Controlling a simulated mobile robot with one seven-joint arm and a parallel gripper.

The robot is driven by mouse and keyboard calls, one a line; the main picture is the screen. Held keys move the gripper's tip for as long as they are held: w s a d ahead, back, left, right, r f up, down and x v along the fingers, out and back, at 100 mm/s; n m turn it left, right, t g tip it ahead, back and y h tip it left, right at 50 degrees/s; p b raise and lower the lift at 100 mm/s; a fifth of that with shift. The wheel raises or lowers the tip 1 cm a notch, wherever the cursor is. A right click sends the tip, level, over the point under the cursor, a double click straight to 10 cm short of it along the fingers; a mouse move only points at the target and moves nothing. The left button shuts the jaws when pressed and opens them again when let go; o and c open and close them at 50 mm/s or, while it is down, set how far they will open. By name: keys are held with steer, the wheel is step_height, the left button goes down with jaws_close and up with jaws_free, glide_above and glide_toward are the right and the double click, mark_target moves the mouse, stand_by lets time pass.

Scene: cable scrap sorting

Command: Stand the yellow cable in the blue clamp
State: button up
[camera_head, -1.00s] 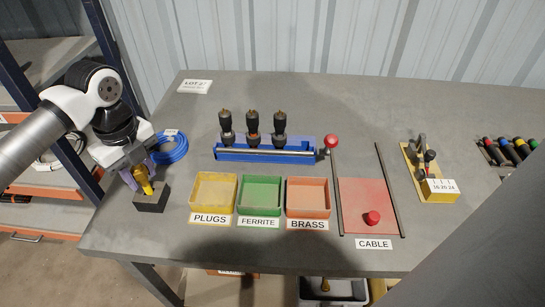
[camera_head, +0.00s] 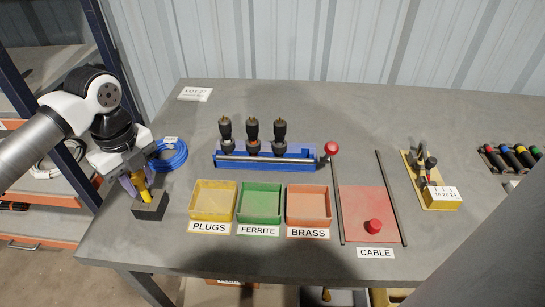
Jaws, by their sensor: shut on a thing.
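My gripper (camera_head: 137,184) is at the left end of the table, fingers pointing down. It is shut on the yellow cable (camera_head: 145,190), a short yellow piece that shows below and between the fingers. The cable's lower end is at the top of a small dark block (camera_head: 151,208); I cannot tell whether it is in the block or just above it. The blue clamp (camera_head: 240,163) stands at the table's back middle, with a metal bar along its front and a red ball (camera_head: 332,148) at its right end. Three dark upright pieces with brownish tips (camera_head: 252,133) stand in it.
Yellow PLUGS (camera_head: 213,219), green FERRITE (camera_head: 259,220) and orange BRASS (camera_head: 308,222) trays sit in front of the clamp. A coiled blue cable (camera_head: 172,163) lies behind my gripper. Right are a red CABLE plate (camera_head: 362,204) with rails and a yellow fixture (camera_head: 440,197).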

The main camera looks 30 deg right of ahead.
steer(key=shift+r+p, duration=0.8)
steer(key=shift+r, duration=1.15)
